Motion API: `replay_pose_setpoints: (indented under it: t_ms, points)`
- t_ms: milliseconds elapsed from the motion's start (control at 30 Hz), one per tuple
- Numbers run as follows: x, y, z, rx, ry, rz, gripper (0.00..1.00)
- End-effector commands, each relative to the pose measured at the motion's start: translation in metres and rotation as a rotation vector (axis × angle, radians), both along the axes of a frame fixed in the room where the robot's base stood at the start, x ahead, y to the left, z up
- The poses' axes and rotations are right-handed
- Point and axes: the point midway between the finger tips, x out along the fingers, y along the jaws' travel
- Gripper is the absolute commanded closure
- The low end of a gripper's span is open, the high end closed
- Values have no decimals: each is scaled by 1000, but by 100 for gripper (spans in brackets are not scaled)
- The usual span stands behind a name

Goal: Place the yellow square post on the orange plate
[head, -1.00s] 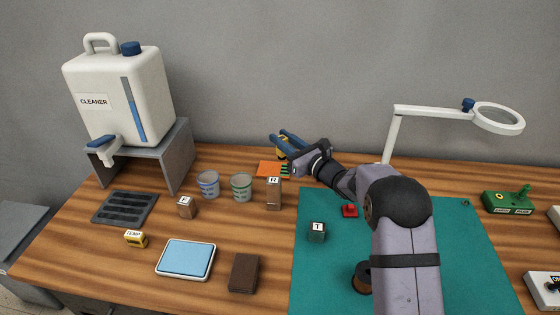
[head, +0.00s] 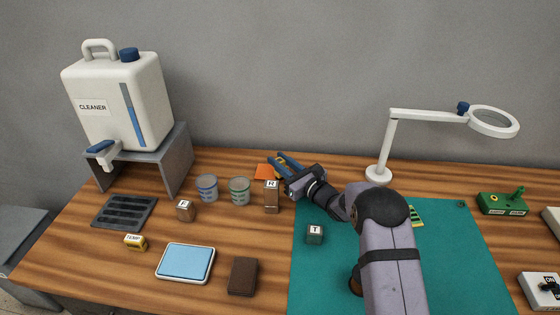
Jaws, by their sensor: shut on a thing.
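My gripper (head: 278,158), with blue fingers, is at the back of the table in the head view. It is shut on the yellow square post (head: 281,161), of which only a small yellow part shows between the fingers. The orange plate (head: 263,171) lies on the wood just left of and below the fingers in the picture, partly hidden by my gripper. I cannot tell whether the post touches the plate.
A brown block marked with a letter (head: 271,197) stands close in front of the plate. Two cups (head: 239,190) stand left of it. A white magnifier lamp (head: 378,175) stands to the right.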

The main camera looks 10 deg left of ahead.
Motion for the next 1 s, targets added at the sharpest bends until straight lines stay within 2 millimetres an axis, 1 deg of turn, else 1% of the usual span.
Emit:
replay_pose_setpoints:
  t_ms: [267,300,333,367,767,867,1000]
  points:
    - [0,0,-3,1,-1,0,100]
    - [0,0,-2,0,1,0,69]
    - [0,0,-2,0,1,0,62]
    - [0,0,-2,0,1,0,60]
    - [0,0,1,0,1,0,60]
    - [-4,-5,-1,-1,3,-2,60]
    - [-14,-16,-1,0,3,-3,60]
